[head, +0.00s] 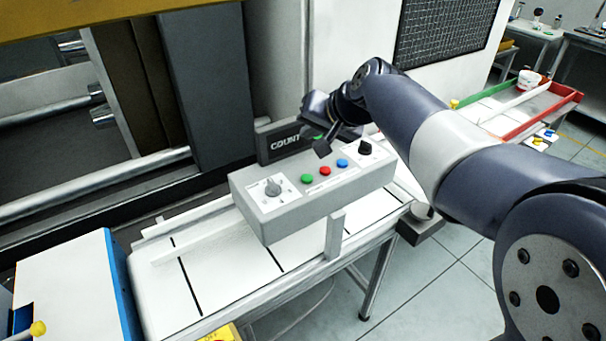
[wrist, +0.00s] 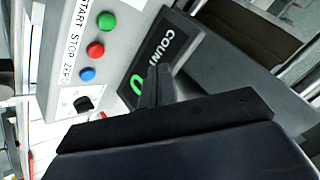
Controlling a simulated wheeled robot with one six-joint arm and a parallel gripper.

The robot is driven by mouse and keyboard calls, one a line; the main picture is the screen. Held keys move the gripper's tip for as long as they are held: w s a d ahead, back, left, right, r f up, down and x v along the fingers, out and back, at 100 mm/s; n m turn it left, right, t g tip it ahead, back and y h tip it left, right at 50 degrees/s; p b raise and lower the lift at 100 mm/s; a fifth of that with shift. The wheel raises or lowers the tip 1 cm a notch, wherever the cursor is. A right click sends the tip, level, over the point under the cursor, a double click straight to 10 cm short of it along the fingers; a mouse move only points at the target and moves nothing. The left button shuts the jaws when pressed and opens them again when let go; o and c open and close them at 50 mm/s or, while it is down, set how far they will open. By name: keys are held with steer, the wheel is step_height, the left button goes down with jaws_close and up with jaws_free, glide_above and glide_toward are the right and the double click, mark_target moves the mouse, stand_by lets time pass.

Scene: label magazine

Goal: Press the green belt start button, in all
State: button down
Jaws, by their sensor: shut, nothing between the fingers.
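The green button (head: 306,179) sits on the grey control box (head: 283,205), left of a red button (head: 325,171) and a blue button (head: 342,163). In the wrist view the green button (wrist: 106,20) is at the top, near the word START. The red button (wrist: 95,49) and blue button (wrist: 87,74) follow below it. My gripper (head: 322,152) is shut and empty, above the back edge of the box behind the red and blue buttons. In the wrist view my fingers (wrist: 158,72) lie over the counter display, apart from the buttons.
The counter display (head: 283,141) stands behind the box, partly covered by my gripper. A black knob (head: 365,147) and a grey rotary switch (head: 273,187) flank the buttons. A white belt (head: 225,283) runs below. A red-and-green tray (head: 540,122) stands at right.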

mark_target(310, 180)
steer(key=shift+f, duration=0.15)
step_height(310, 180, down, 9)
steer(key=b, duration=0.7)
steer(key=shift+r, duration=0.2)
steer(key=shift+f, duration=0.15)
stand_by(1.6)
steer(key=shift+f+b, duration=0.25)
steer(key=shift+b, duration=0.25)
